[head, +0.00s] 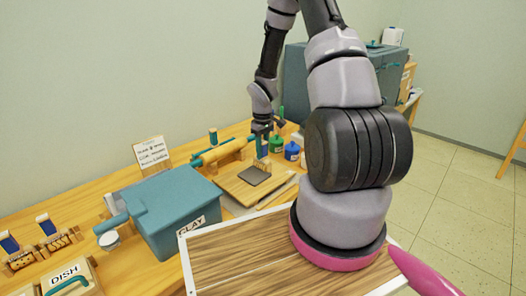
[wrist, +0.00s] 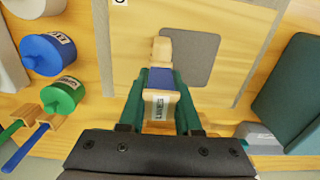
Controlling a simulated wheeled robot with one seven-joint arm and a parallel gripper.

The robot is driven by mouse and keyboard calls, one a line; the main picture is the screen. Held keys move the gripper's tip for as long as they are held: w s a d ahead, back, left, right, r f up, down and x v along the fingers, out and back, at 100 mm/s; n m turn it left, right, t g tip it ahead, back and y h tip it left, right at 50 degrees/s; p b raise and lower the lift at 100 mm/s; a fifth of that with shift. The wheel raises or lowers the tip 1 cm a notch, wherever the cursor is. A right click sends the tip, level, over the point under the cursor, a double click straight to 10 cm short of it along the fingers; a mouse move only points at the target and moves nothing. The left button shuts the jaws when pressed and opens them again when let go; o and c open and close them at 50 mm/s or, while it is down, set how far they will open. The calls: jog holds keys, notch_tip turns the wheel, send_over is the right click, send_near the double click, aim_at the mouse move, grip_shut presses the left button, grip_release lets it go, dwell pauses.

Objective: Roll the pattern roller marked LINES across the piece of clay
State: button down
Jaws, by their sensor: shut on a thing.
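My gripper (wrist: 158,108) is shut on a small roller, with its green fingers on either side. The roller (wrist: 160,78) has a pale wooden end, a blue band and a white label too small to read surely. The piece of clay (wrist: 190,57) is a flat grey slab on a wooden board (wrist: 130,68). In the wrist view the roller overlaps the slab's left edge; I cannot tell if they touch. In the head view my gripper (head: 262,128) is above the far side of the clay (head: 254,175) and the board (head: 232,187).
A teal CLAY box (head: 165,210) stands left of the board. A rolling pin (head: 218,151) rests behind it, near a sign (head: 152,153). Green (head: 277,144) and blue (head: 292,150) jars stand to the right. Two blue-topped rollers (head: 44,224) stand at far left, near a DISH box (head: 68,278).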

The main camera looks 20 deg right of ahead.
jog(key=shift+s+a+f, duration=0.2)
jog(key=shift+s+a, duration=0.15)
jog(key=shift+a, duration=0.35)
jog(key=shift+s+a, duration=0.35)
jog(key=shift+a, duration=0.3)
jog(key=shift+a+r, duration=0.1)
jog(key=shift+a, duration=0.05)
jog(key=shift+s+a+r, duration=0.1)
jog(key=shift+s+a, duration=0.15)
jog(key=shift+a, duration=0.35)
